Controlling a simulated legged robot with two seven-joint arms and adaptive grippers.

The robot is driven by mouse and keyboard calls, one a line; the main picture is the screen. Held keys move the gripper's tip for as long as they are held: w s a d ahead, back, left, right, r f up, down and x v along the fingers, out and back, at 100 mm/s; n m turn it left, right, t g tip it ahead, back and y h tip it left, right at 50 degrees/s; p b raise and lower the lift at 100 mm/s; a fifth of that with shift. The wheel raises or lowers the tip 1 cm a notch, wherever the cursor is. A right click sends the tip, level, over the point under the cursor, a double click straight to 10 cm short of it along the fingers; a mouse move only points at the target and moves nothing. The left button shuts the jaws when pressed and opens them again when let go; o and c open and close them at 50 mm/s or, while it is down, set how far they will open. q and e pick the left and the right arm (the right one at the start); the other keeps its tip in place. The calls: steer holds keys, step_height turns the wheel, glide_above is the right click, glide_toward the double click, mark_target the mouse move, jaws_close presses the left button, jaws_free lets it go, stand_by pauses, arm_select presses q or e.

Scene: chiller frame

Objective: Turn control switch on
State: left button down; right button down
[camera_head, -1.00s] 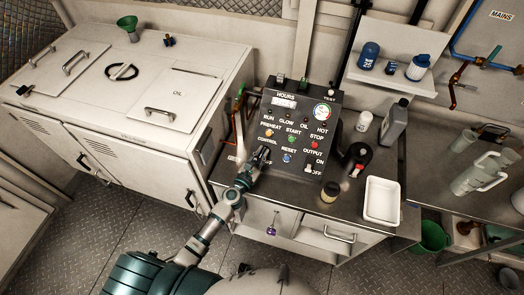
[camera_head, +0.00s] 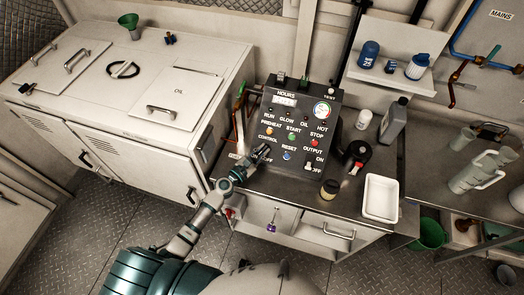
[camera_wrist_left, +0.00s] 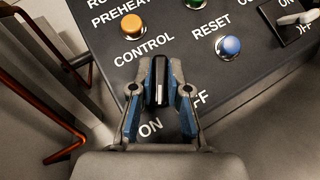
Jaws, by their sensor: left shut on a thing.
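The black control panel (camera_head: 303,127) stands on the bench with labelled buttons and switches. In the left wrist view, the control switch (camera_wrist_left: 159,82) is a dark upright knob with a pale edge, below the CONTROL label (camera_wrist_left: 143,48). An ON label (camera_wrist_left: 150,129) shows below it and an OFF label, partly covered, to its right. My left gripper (camera_wrist_left: 160,88) is shut on the switch, one blue-grey finger on each side. In the head view, my left gripper (camera_head: 262,153) covers the switch at the panel's lower left. The right gripper is not in view.
An orange preheat button (camera_wrist_left: 131,26) and a blue reset button (camera_wrist_left: 228,47) are near the fingers. An output toggle (camera_wrist_left: 297,18) is at the right. Copper pipes (camera_wrist_left: 55,75) run left of the panel. A white tray (camera_head: 381,216) and bottles stand to the right.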

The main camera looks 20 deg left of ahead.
arm_select(q)
steer(key=c, duration=1.1)
jaws_free()
steer(key=shift+s+f, duration=0.1)
steer(key=shift+f, duration=0.2)
steer(key=shift+c, duration=0.2)
steer(key=shift+r, duration=0.1)
steer(key=v, duration=1.1)
steer(key=shift+s+a, duration=0.2)
steer(key=shift+s, duration=0.15)
